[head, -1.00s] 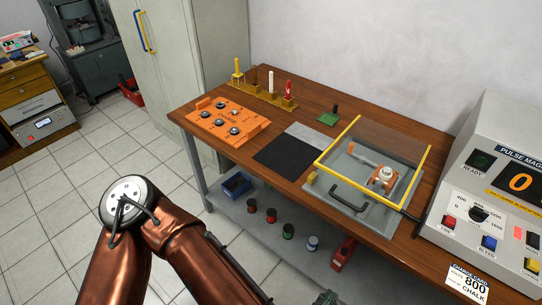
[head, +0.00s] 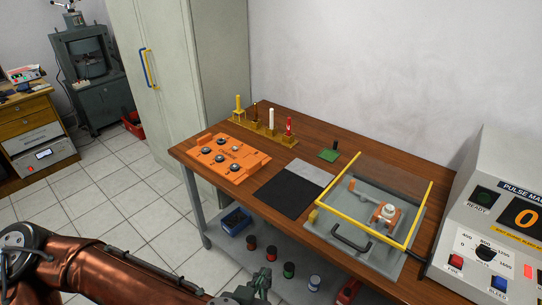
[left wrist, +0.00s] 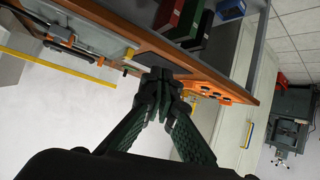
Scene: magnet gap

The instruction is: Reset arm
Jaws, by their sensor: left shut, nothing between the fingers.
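My left arm lies low across the bottom left of the head view. My left gripper (head: 262,283) is dark green, near the bottom edge, in front of the bench's near side. It also shows in the left wrist view (left wrist: 165,82), where its fingers meet at the tips with nothing held. In that view the bench appears upside down behind the fingers. My right gripper is not in view.
The wooden bench (head: 275,203) carries an orange block (head: 228,158), a rack of coloured sticks (head: 268,137), a black mat (head: 284,195) and a yellow-framed fixture (head: 370,216). A grey control console (head: 490,225) stands right.

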